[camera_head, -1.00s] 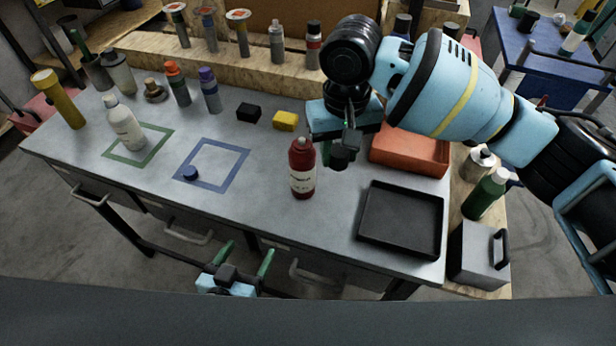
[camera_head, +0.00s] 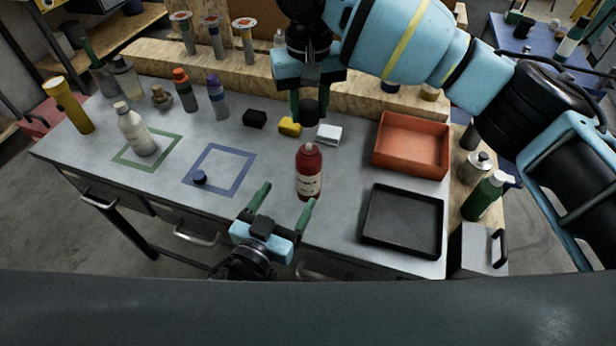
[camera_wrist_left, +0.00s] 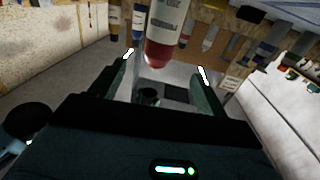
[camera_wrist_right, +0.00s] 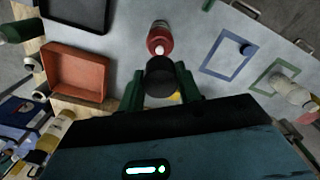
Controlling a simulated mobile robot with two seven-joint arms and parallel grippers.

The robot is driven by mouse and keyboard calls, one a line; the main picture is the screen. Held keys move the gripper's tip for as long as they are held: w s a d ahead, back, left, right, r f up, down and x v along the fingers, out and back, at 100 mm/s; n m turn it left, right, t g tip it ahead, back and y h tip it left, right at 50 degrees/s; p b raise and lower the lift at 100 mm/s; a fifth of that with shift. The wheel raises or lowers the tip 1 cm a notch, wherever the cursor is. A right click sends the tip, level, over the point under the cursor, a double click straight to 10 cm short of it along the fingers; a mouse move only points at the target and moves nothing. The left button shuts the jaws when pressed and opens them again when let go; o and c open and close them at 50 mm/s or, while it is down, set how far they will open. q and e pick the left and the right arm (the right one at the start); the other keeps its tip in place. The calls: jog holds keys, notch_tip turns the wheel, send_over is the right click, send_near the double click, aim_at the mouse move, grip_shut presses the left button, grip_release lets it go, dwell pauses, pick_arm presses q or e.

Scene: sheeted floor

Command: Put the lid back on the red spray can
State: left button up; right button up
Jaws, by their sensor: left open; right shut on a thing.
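The red spray can (camera_head: 309,172) stands upright near the table's front edge, its nozzle end bare. It also shows in the left wrist view (camera_wrist_left: 160,52) and the right wrist view (camera_wrist_right: 159,40). My right gripper (camera_head: 308,100) is shut on the black lid (camera_head: 309,113), held in the air behind the can and apart from it. The lid fills the jaws in the right wrist view (camera_wrist_right: 160,82). My left gripper (camera_head: 288,199) is open and empty, low in front of the can. Its fingers point at the can, without clear contact.
A black tray (camera_head: 376,246) and an orange bin (camera_head: 384,164) lie right of the can. A white block (camera_head: 329,135), yellow block (camera_head: 290,127) and black block (camera_head: 255,118) are behind. A blue cap (camera_head: 199,177) lies on the blue square outline, left.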

aim_at(304, 170)
pick_arm(q)
jog(key=x, duration=1.1)
jog(key=shift+w+d, duration=0.15)
jog(key=shift+w, duration=0.15)
jog(key=c, duration=1.4)
jog(key=shift+c, duration=0.2)
pick_arm(e)
jog(key=shift+s+f, duration=0.1)
jog(key=shift+f, duration=2.35)
jog(key=shift+f, duration=0.9)
jog(key=shift+f, duration=0.65)
